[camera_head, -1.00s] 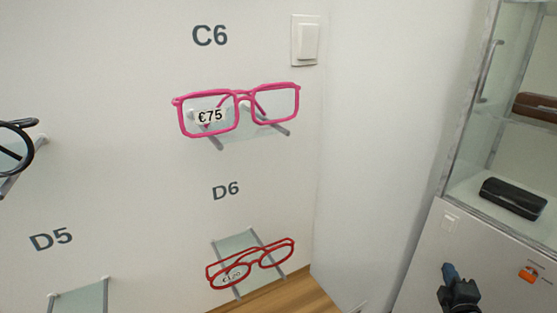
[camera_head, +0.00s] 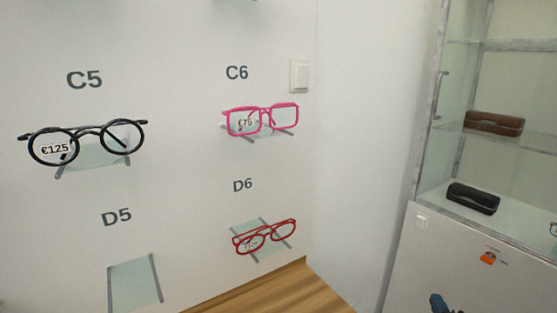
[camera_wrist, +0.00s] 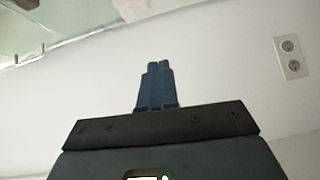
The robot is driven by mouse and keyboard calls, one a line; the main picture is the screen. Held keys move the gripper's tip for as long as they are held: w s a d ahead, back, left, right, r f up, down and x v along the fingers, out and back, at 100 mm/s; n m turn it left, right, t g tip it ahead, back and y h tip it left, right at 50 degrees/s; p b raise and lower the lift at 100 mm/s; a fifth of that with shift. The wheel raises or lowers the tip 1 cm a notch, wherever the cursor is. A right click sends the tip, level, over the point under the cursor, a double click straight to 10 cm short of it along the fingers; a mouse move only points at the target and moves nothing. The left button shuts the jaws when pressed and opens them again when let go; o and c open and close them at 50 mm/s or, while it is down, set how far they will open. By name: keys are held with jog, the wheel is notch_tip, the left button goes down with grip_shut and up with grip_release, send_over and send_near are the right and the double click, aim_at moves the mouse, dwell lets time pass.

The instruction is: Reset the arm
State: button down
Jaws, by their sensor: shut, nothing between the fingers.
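My gripper (camera_wrist: 158,66) shows in the wrist view, its two blue fingers shut together with nothing between them. It points at a bare white surface and touches nothing that I can see. In the head view only a small dark and blue part of my gripper (camera_head: 437,301) shows at the bottom edge, right of centre, in front of the white lower part of the cabinet.
Pink glasses (camera_head: 261,119), red glasses (camera_head: 264,237) and black round glasses (camera_head: 82,141) sit on wall shelves. Shelf D5 (camera_head: 134,281) is empty. A glass cabinet (camera_head: 430,140) at right holds a brown case (camera_head: 494,123) and a black case (camera_head: 473,198). A socket (camera_wrist: 290,56) is on the wall.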

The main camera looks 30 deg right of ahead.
jog(key=s+a+r+m+t+y, duration=0.15)
jog(key=s+a, duration=0.25)
jog(key=a, duration=0.5)
jog(key=s+a+m+y, duration=0.1)
jog(key=s+a+y, duration=0.15)
jog(key=a, duration=0.55)
jog(key=s+a+m+y, duration=0.1)
jog(key=s+a, duration=0.3)
jog(key=a, duration=0.5)
jog(key=s+a+r+m+y+p, duration=0.1)
jog(key=s+a+r+m+y, duration=0.4)
jog(key=s+a+r, duration=0.8)
jog(key=s+r+y, duration=0.1)
jog(key=s+r, duration=0.2)
jog(key=r, duration=0.1)
jog(key=shift+s+a+r+m, duration=0.3)
jog(key=shift+a+r+m, duration=0.05)
jog(key=shift+a+r, duration=0.05)
jog(key=shift+d, duration=0.15)
